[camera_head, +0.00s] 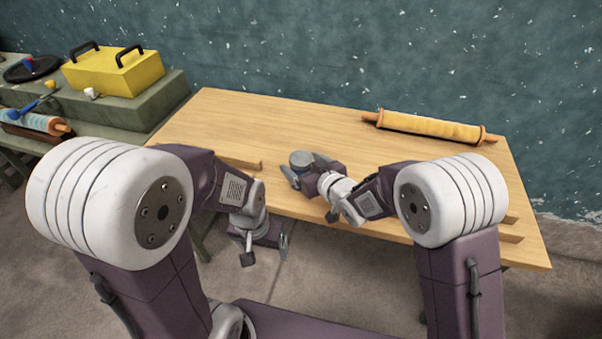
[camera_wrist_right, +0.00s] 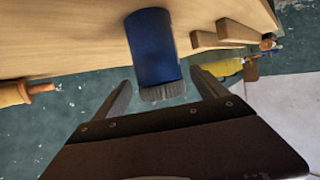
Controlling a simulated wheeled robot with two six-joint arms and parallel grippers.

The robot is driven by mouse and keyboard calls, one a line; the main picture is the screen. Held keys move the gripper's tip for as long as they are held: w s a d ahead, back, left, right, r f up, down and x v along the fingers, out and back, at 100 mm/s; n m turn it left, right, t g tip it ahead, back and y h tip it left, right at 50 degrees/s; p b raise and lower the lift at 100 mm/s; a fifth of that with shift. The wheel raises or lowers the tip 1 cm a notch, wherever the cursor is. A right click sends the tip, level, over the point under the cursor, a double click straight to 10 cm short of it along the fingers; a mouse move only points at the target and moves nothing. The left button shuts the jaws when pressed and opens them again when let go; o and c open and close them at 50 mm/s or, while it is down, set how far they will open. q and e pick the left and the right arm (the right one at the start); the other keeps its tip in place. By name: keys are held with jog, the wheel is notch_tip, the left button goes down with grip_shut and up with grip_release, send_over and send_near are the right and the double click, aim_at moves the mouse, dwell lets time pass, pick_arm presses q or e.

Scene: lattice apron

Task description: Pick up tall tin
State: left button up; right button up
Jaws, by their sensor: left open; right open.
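The tall tin is a dark blue cylinder with a grey ridged end; in the head view its round grey top (camera_head: 301,158) shows near the front middle of the wooden table (camera_head: 225,115). The right wrist view shows its blue side (camera_wrist_right: 153,45). My right gripper (camera_head: 308,172) is open at the tin, with a finger on either side of its grey end in the wrist view (camera_wrist_right: 163,90). I cannot tell whether either finger touches it. My left gripper (camera_head: 266,251) is open and empty, low in front of the table's front edge.
A yellow rolling pin (camera_head: 430,125) lies at the table's back right. Wooden strips (camera_head: 500,230) lie along the front right edge. At the left, a stepped bench holds a yellow box (camera_head: 115,75), a small white cup (camera_head: 91,93) and a dark disc (camera_head: 30,69).

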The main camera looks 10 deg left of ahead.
aim_at(296, 156)
jog(key=x, duration=0.4)
jog(key=shift+w+a+f, duration=0.2)
jog(key=shift+f, duration=0.15)
jog(key=shift+s+d+r, duration=0.1)
jog(key=shift+c, duration=0.5)
jog(key=c, duration=1.4)
jog(key=shift+r, duration=0.1)
jog(key=shift+c, duration=0.2)
jog(key=shift+r, duration=0.55)
notch_tip(296, 156, up, 3)
jog(key=shift+f+p, duration=0.1)
jog(key=shift+p, duration=0.3)
jog(key=d+r+p, duration=0.3)
jog(key=d+r, duration=0.4)
jog(key=d, duration=0.4)
jog(key=shift+w+d, duration=0.3)
jog(key=shift+w, duration=0.1)
